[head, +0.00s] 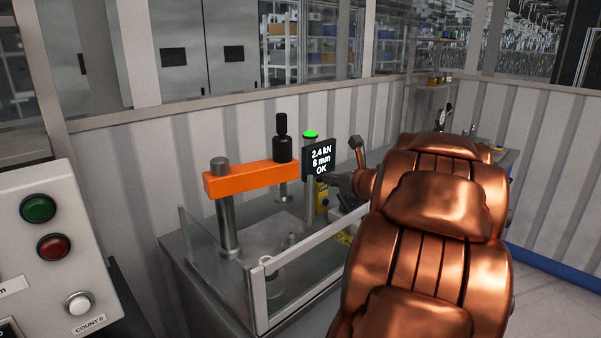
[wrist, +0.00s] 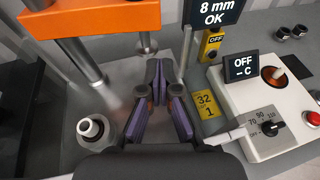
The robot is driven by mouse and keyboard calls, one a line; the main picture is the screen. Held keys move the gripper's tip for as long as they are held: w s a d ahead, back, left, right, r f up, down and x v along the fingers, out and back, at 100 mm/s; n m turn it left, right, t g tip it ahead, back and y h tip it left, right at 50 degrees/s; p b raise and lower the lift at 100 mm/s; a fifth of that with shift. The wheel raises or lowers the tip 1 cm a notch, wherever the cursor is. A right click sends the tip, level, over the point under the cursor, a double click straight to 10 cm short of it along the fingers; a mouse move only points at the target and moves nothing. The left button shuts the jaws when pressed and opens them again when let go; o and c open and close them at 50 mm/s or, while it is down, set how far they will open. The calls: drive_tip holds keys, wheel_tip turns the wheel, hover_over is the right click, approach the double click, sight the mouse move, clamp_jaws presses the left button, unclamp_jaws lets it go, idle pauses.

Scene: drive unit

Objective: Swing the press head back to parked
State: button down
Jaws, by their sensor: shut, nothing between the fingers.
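The press head is an orange arm (head: 250,178) on a steel column (head: 228,220), with a black cylinder (head: 282,145) at its right end and a steel ram foot hanging below. In the wrist view the orange arm (wrist: 90,14) crosses the top left, and the ram foot (wrist: 147,46) shows beyond my fingers. A pale ringed part (wrist: 92,130) stands at lower left, apart from the ram foot in the picture. My gripper (wrist: 157,88) is shut and empty, apart from the orange arm.
A clear guard with a pale frame (head: 259,299) fences the press front. A display (head: 320,161) reads 2.4 kN, 8 mm, OK, beside a lit green lamp (head: 310,134). A white control box (wrist: 258,100) stands right of my gripper. A button panel (head: 50,240) is at left.

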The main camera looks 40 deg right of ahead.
drive_tip(key=w, duration=0.1)
drive_tip(key=p, duration=0.4)
approach(298, 171)
drive_tip(key=x, duration=0.4)
drive_tip(key=shift+w+f, duration=0.25)
drive_tip(key=shift+p+x, duration=0.5)
drive_tip(key=shift+x, duration=0.6)
drive_tip(key=shift+d+r, duration=0.1)
drive_tip(key=shift+r, duration=0.05)
drive_tip(key=shift+w+d+b, duration=0.15)
drive_tip(key=shift+d+b, duration=0.05)
drive_tip(key=shift+b, duration=0.25)
